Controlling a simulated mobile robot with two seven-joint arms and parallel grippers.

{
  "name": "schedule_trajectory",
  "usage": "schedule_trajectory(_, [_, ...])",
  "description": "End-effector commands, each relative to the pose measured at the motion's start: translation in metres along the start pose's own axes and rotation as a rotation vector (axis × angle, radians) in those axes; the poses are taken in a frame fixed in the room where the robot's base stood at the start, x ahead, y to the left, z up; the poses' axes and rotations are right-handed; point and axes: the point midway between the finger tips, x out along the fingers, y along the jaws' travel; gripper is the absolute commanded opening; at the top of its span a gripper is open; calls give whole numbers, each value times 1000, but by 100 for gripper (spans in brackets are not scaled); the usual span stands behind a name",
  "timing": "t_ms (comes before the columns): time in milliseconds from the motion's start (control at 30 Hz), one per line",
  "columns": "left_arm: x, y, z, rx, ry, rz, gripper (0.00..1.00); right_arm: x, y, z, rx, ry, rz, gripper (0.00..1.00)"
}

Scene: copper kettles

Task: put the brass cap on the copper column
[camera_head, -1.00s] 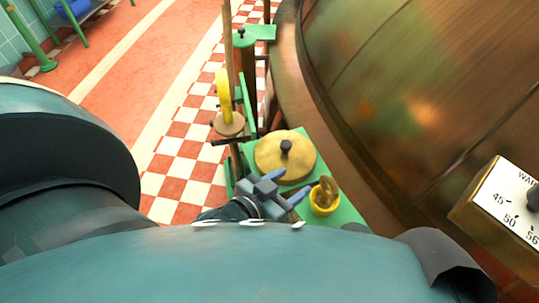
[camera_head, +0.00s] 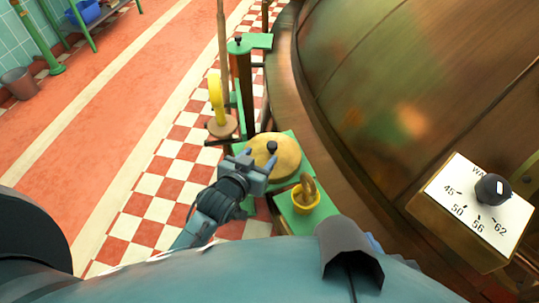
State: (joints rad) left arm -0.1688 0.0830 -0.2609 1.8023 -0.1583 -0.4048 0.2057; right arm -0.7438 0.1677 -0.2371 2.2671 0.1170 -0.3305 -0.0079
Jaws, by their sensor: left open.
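The brass cap (camera_head: 283,155), a round domed lid with a dark knob on top, rests on a green stand (camera_head: 297,222) beside the big copper kettle. My left gripper (camera_head: 268,172) is open at the cap's near left edge, covering part of its rim. I cannot tell whether it touches the cap. Its jaws look empty. Farther back, a brown upright post (camera_head: 243,66) under a green top with a dark knob may be the copper column, but I cannot tell for sure. My right gripper is not in view.
A yellow upright piece (camera_head: 216,95) stands behind. The kettle (camera_head: 430,70) and a dial box (camera_head: 475,210) fill the right. The tiled floor (camera_head: 150,185) at left is open.

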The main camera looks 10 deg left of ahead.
Motion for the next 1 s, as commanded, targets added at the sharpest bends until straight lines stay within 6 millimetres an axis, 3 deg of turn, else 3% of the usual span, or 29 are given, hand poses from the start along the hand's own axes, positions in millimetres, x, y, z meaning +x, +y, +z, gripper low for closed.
schedule_trajectory(100, [23,0,1,0,2,1,53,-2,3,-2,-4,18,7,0])
schedule_trajectory(367, [44,1,1,0,1,1,53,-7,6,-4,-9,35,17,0])
schedule_trajectory(667, [86,2,4,0,1,1,53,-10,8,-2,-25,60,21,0])
schedule_trajectory(1000, [92,2,3,-1,0,1,52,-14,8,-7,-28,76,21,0])
